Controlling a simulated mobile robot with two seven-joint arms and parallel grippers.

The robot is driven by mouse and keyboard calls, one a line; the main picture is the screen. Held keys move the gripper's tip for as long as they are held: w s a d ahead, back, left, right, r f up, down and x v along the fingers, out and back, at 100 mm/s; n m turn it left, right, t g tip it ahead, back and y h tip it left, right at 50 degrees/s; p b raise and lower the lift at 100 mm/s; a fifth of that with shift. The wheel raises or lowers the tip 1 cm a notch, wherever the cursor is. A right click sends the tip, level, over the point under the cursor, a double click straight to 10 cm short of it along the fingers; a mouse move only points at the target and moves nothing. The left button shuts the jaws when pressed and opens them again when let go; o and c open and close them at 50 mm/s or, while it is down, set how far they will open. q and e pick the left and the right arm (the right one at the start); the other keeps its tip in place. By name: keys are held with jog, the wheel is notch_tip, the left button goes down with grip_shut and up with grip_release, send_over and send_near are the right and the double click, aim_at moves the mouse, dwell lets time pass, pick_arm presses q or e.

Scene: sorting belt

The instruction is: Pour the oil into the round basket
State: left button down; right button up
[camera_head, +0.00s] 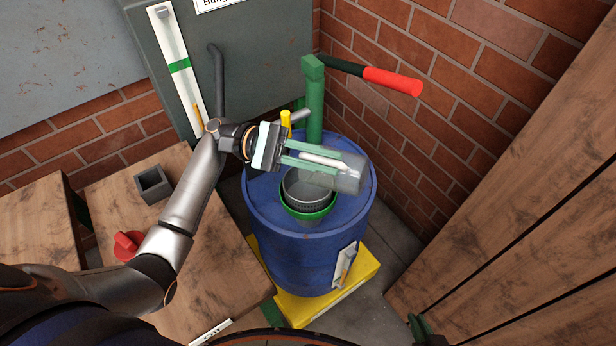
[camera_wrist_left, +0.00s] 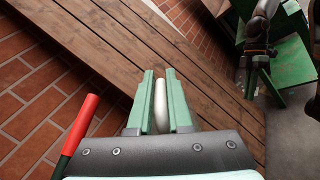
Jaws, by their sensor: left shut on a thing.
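My left gripper (camera_head: 318,162) is above the blue barrel, its green fingers shut on a pale handle that also shows between the fingers in the left wrist view (camera_wrist_left: 160,104). The handle appears to belong to a grey see-through jug (camera_head: 346,178), which looks tilted over. No oil stream is discernible. The round basket (camera_head: 292,190), metal with a perforated wall, sits in a green-rimmed funnel (camera_head: 308,215) on the barrel top. The jug and gripper are above it and partly hide its far right side. Part of my right gripper (camera_head: 418,326) shows at the bottom edge; its jaw opening is unclear.
The blue barrel (camera_head: 295,250) stands on a yellow base (camera_head: 310,308). A green pump post (camera_head: 314,105) with a red-gripped lever (camera_head: 392,80) rises behind. A brick wall (camera_head: 470,100) and wooden planks (camera_head: 520,230) bound the right. A wooden bench (camera_head: 205,265) lies left.

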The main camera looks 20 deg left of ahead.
aim_at(358, 181)
pick_arm(q)
jog(key=d+f+y, duration=0.2)
jog(key=d+y, duration=0.2)
jog(key=shift+s+d+f+t+y, duration=0.25)
jog(key=shift+d+f+t+y, duration=0.05)
jog(key=shift+f+y, duration=0.1)
jog(key=y+p, duration=0.1)
jog(key=p, duration=0.1)
jog(key=d+p, duration=0.1)
jog(key=p, duration=0.2)
jog(key=shift+d+r+y, duration=0.25)
jog(key=shift+d+y, duration=0.05)
jog(key=shift+y, duration=0.1)
jog(key=d+f+t+y, duration=0.2)
jog(key=d+f+y, duration=0.55)
jog(key=y, duration=0.55)
jog(key=shift+s+r, duration=0.15)
jog(key=shift+r, duration=2.45)
